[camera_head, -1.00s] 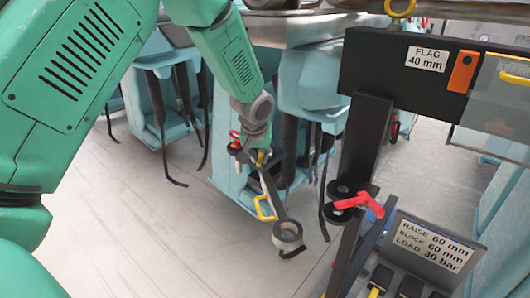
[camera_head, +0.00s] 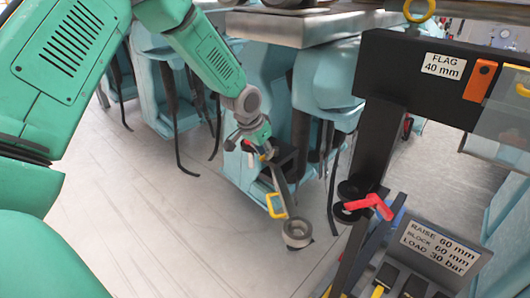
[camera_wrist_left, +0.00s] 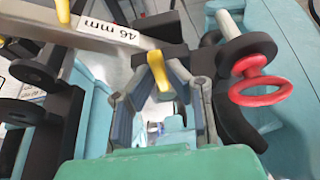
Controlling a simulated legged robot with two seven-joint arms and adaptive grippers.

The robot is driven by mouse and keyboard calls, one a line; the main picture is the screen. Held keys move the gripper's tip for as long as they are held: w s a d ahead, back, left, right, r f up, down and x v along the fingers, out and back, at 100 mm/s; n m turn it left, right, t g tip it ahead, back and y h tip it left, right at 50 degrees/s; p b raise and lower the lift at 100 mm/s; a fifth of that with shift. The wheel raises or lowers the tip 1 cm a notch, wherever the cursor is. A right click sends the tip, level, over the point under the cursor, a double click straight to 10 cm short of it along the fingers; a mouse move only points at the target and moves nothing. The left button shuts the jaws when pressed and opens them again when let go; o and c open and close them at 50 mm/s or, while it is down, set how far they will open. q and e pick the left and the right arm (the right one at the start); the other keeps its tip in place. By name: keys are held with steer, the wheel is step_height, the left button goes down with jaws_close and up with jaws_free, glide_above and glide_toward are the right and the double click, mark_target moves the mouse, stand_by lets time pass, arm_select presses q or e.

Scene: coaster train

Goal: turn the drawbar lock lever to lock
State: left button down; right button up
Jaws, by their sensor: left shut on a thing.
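The drawbar (camera_head: 283,190) sticks out low from the front of a teal coaster car, with a grey ring end (camera_head: 296,232) and a yellow handle (camera_head: 275,205). In the left wrist view, the bar (camera_wrist_left: 95,32) carries a "46 mm" label. A short yellow lever (camera_wrist_left: 156,66), which looks like the lock lever, stands at a black block beside the bar. My left gripper (camera_wrist_left: 160,92) is around this lever and shut on it; the exact contact is partly hidden. In the head view, my left gripper (camera_head: 263,145) is at the car end of the drawbar. My right gripper is out of view.
A red ring handle (camera_wrist_left: 262,90) sits close on the right of the gripper in the wrist view. A black post (camera_head: 368,145) with a red lever (camera_head: 366,206) and a label plate (camera_head: 432,247) stand at the right. The floor (camera_head: 150,220) at left is clear.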

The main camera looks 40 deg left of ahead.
arm_select(q)
steer(key=shift+w+r, duration=0.15)
steer(key=shift+w, duration=0.1)
steer(key=c, duration=1.6)
jaws_free()
steer(key=shift+w+a+f, duration=0.1)
steer(key=shift+w+f, duration=0.1)
steer(key=shift+f, duration=0.1)
steer(key=shift+s+r, duration=0.1)
steer(key=shift+r, duration=0.05)
steer(key=v, duration=1.1)
steer(key=shift+a+r, duration=0.15)
steer(key=shift+r, duration=0.05)
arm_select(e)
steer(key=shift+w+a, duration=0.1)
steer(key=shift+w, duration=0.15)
